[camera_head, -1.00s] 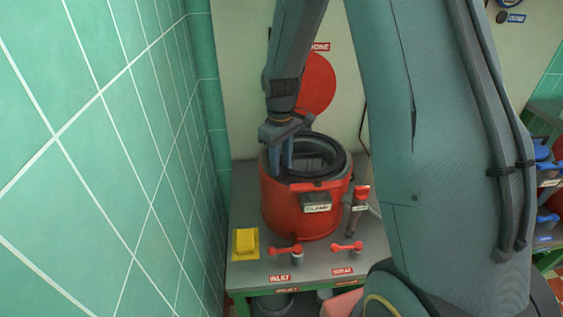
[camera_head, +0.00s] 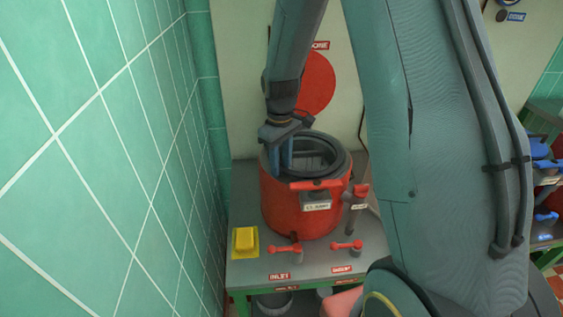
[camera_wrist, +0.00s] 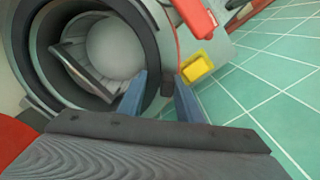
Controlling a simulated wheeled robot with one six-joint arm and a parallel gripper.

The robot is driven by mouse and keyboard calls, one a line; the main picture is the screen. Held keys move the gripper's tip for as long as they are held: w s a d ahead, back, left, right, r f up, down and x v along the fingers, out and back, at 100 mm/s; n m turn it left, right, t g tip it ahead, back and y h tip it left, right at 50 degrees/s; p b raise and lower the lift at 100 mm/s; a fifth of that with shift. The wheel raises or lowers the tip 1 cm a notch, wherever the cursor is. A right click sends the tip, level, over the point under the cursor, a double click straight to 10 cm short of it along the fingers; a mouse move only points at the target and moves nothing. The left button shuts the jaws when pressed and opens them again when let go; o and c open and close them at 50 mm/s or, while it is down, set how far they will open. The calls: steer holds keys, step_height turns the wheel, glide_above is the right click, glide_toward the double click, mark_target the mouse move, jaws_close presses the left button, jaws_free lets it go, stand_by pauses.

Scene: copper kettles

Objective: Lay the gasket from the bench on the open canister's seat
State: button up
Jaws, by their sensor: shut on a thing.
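The open canister (camera_head: 288,208) is a red drum standing on the bench, its mouth facing up. A dark ring, which I take for the gasket (camera_head: 342,166), lies at or just above its mouth; I cannot tell whether it rests fully on the seat. My gripper (camera_head: 286,167) points down at the left side of the mouth. In the wrist view my gripper (camera_wrist: 160,95) has its two blue fingers on either side of a small dark part of the ring, and it is shut on it. The dark gasket ring (camera_wrist: 150,42) curves around the pale canister interior. The seat is mostly hidden.
A yellow block (camera_head: 245,242) sits on the bench (camera_head: 310,262) at the front left. Two red-handled valves (camera_head: 286,250) stand in front of the canister, and a red-topped post (camera_head: 358,205) to its right. A tiled wall (camera_head: 110,160) is close on the left.

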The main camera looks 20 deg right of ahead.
steer(key=shift+f, duration=0.25)
stand_by(0.7)
steer(key=o, duration=1.3)
steer(key=shift+c, duration=0.2)
step_height(320, 180, up, 8)
steer(key=b, duration=0.1)
steer(key=shift+b, duration=0.35)
steer(key=shift+f, duration=0.1)
steer(key=s+m+t, duration=0.1)
steer(key=s+m, duration=0.5)
steer(key=s, duration=1.3)
steer(key=shift+s+a+f, duration=0.15)
steer(key=shift+a+f, duration=0.05)
steer(key=shift+a, duration=0.1)
